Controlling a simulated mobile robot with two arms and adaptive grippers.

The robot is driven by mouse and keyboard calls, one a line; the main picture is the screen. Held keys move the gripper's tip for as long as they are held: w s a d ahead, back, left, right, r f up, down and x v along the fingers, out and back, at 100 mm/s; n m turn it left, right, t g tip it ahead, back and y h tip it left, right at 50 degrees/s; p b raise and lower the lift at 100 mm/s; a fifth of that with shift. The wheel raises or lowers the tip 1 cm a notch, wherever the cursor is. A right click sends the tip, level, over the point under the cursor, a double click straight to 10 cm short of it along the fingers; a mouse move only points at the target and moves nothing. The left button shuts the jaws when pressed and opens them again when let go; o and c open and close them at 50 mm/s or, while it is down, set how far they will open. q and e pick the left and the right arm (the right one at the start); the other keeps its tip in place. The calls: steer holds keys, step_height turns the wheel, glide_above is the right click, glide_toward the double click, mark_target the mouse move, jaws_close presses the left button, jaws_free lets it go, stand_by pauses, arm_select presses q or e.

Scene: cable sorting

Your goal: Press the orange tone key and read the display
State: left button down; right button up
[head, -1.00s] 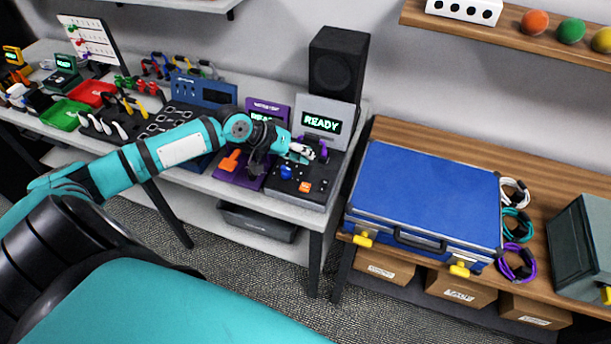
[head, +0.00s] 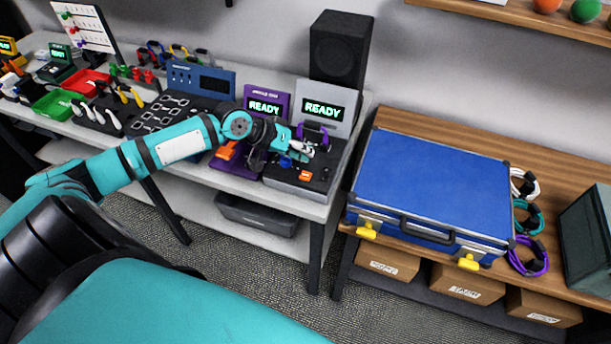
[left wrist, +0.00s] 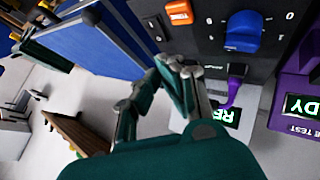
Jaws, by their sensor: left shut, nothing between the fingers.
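The grey tester (head: 290,184) stands at the right end of the white bench. Its display (head: 323,110) reads READY in green; the left wrist view shows only part of that display (left wrist: 226,116). The orange key (head: 305,175) is on its dark panel, and also at the top of the left wrist view (left wrist: 179,12). A blue knob (left wrist: 244,30) is beside it. A purple plug (left wrist: 235,82) sits in the panel near the display. My left gripper (head: 307,149) is shut and empty, over the panel between the display and the orange key. Contact with the panel cannot be told.
A purple tester (head: 264,108), also showing READY, stands just left. A black speaker (head: 339,50) is behind. A blue case (head: 435,190) lies on the wooden table to the right, with coiled cables (head: 528,218) beside it.

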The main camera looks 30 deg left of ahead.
mark_target(304, 173)
arm_select(q)
step_height(304, 173, down, 2)
steer(key=shift+f+b, duration=0.1)
steer(key=shift+b, duration=0.5)
steer(key=shift+f, duration=0.85)
arm_select(e)
step_height(304, 173, down, 3)
steer(key=shift+r, duration=0.1)
arm_select(q)
steer(key=shift+f, duration=0.2)
steer(key=shift+f, duration=0.3)
steer(key=shift+f+b, duration=0.3)
steer(key=shift+f, duration=0.1)
stand_by(0.3)
stand_by(0.4)
steer(key=shift+r+p, duration=0.85)
steer(key=shift+p, duration=0.15)
arm_select(e)
steer(key=shift+r, duration=0.9)
steer(key=shift+r, duration=0.1)
